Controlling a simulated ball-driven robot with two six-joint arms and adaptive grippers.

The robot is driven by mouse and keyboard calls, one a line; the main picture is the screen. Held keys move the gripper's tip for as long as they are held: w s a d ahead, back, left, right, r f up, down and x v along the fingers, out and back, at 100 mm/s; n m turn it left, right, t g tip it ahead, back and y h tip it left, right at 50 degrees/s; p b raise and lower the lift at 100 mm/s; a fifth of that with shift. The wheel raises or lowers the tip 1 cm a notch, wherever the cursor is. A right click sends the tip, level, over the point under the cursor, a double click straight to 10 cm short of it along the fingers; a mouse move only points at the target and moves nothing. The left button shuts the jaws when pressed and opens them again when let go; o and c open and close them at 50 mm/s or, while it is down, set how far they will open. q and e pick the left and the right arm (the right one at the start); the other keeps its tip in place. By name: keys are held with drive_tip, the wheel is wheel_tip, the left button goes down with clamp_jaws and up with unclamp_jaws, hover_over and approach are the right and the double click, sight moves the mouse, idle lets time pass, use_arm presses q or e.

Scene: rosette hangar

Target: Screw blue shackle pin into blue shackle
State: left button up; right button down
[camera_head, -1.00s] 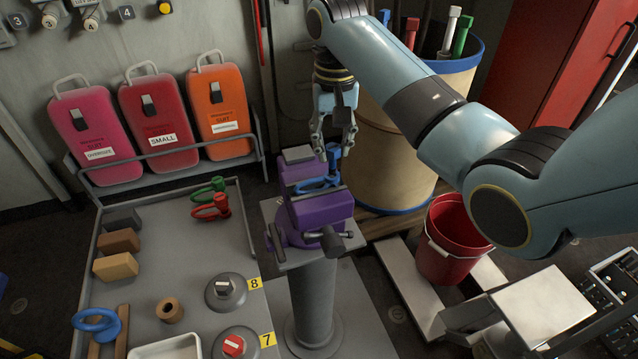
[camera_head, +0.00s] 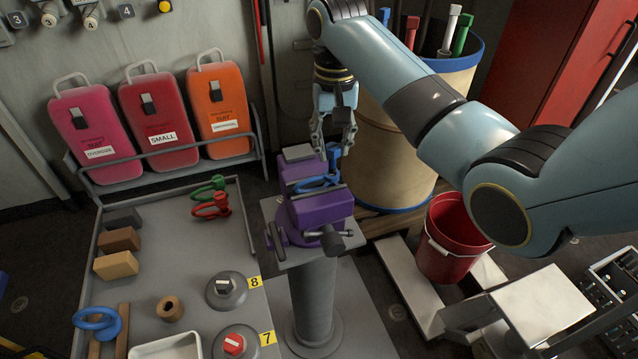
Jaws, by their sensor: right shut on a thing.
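The blue shackle (camera_head: 314,183) is held in the purple vise (camera_head: 318,207) on a grey pedestal. My right gripper (camera_head: 333,146) comes down from above at the vise's far right side. It is shut on the blue shackle pin (camera_head: 333,155), whose blue head shows between the fingertips. The pin is right at the shackle; how deep it sits in the shackle cannot be told. My left gripper is not in view.
A grey table (camera_head: 190,260) at left holds green (camera_head: 207,187) and red shackles (camera_head: 211,206), blocks, a blue ring (camera_head: 97,323) and round weights. A red bucket (camera_head: 449,240) and a barrel (camera_head: 395,165) stand right of the vise. Three cases (camera_head: 160,125) stand behind the table.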

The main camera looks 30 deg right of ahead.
sight(332, 171)
drive_tip(key=shift+f, duration=2.1)
idle(2.8)
drive_tip(key=m, duration=0.4)
drive_tip(key=shift+m, duration=0.3)
drive_tip(key=m, duration=0.3)
drive_tip(key=shift+f+m, duration=0.1)
drive_tip(key=shift+m, duration=1)
drive_tip(key=shift+m, duration=0.9)
drive_tip(key=m, duration=0.8)
